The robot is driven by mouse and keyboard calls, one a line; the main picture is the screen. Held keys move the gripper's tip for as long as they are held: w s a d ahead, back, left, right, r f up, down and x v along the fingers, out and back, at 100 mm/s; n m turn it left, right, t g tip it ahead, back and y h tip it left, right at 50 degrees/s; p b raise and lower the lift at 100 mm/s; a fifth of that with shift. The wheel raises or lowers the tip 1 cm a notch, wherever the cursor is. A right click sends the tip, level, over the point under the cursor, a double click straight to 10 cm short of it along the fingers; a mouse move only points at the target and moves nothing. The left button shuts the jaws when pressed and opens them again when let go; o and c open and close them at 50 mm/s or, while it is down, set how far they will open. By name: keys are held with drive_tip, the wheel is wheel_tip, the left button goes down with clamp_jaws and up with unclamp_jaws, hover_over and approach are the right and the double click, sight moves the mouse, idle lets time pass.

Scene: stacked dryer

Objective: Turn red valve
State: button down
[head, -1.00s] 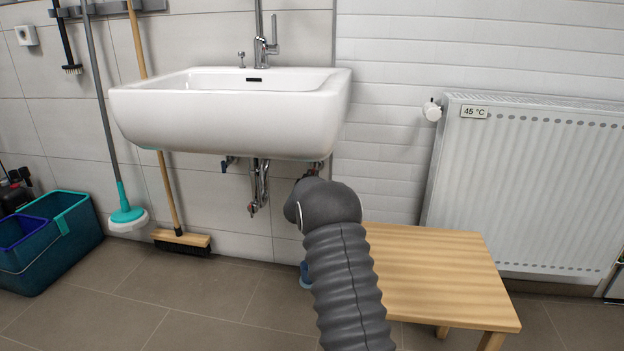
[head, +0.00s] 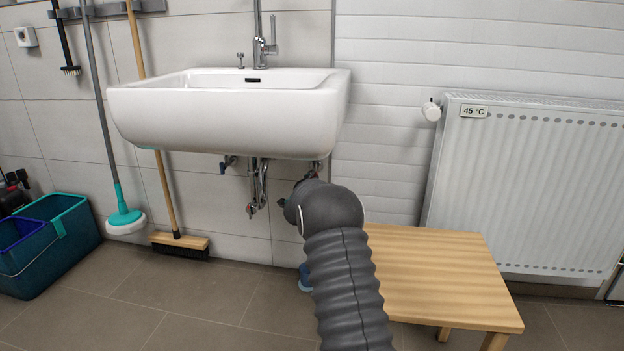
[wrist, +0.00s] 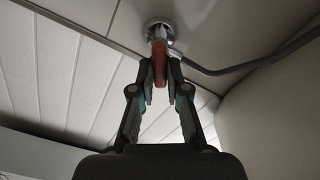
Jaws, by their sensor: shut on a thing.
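The red valve (wrist: 159,62) shows in the wrist view as a red handle in front of a round chrome wall fitting (wrist: 160,29). My gripper (wrist: 160,72) has its two fingers on either side of the red handle, closed on it. In the head view my arm covers most of the gripper and the red handle. The chrome pipework (head: 257,185) hangs under the white sink (head: 230,120).
A wooden bench (head: 430,275) stands right of my arm, with a white radiator (head: 530,190) behind it. A broom (head: 180,243), a mop (head: 126,221) and a teal bucket (head: 55,245) are at the left. A grey hose (wrist: 250,64) runs right from the fitting.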

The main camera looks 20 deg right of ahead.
drive_tip(key=m, duration=0.5)
drive_tip(key=shift+d+f+m, duration=0.1)
drive_tip(key=shift+f+m, duration=0.05)
drive_tip(key=shift+m, duration=0.15)
idle(0.4)
drive_tip(key=c, duration=1.2)
unclamp_jaws()
drive_tip(key=shift+o, duration=0.2)
drive_tip(key=shift+s, duration=0.1)
drive_tip(key=v, duration=1.2)
